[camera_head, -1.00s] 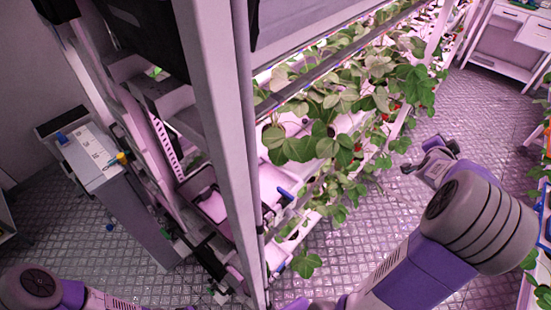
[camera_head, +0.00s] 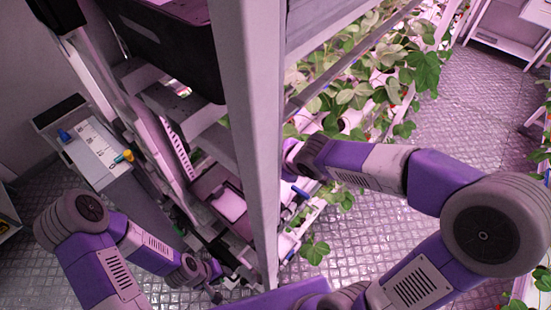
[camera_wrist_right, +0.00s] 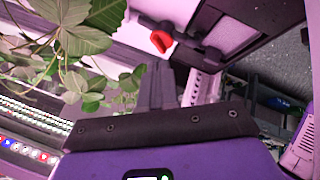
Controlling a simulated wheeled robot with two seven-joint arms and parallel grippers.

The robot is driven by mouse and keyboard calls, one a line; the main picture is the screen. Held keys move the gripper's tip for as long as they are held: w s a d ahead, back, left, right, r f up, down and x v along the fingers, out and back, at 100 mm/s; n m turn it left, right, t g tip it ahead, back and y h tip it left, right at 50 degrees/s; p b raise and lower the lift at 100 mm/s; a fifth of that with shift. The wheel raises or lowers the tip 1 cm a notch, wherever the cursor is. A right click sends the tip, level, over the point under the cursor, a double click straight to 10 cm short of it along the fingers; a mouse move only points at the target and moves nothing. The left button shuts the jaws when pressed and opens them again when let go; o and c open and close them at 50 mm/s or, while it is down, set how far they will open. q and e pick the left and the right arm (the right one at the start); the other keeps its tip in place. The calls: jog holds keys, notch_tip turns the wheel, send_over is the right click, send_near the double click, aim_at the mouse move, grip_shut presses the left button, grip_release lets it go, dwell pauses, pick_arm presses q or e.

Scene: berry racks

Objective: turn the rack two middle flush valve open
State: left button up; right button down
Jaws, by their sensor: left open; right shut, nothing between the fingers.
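In the right wrist view a dark fitting with a red end (camera_wrist_right: 161,41) shows at the top, beyond my right gripper. It may be a flush valve, but I cannot tell which one or how it is turned. My right gripper (camera_wrist_right: 157,78) is shut and empty, apart from the red end. In the head view the white rack post hides its fingers. A small blue part (camera_head: 299,191) sits low on the rack, just right of that post. My left gripper (camera_head: 213,284) is low at the rack's left side, open, small and partly hidden.
The rack post (camera_head: 252,150) stands upright between my arms. Strawberry leaves (camera_head: 352,90) hang along the rack's right side. A grey cabinet (camera_head: 100,150) with blue and yellow fittings stands at left. Patterned floor (camera_head: 470,110) is free at right.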

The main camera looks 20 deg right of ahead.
jog(key=shift+n, duration=0.5)
jog(key=b+x, duration=0.1)
jog(key=x, duration=0.1)
jog(key=b+x, duration=0.2)
jog(key=x, duration=0.1)
jog(key=b+x, duration=0.1)
jog(key=x, duration=0.2)
jog(key=shift+s+a+f, duration=0.25)
jog(key=shift+a+f, duration=0.15)
jog(key=shift+a, duration=0.05)
jog(key=shift+w+a+f+b, duration=0.1)
jog(key=shift+w+f+b, duration=0.3)
jog(key=shift+w+f, duration=0.1)
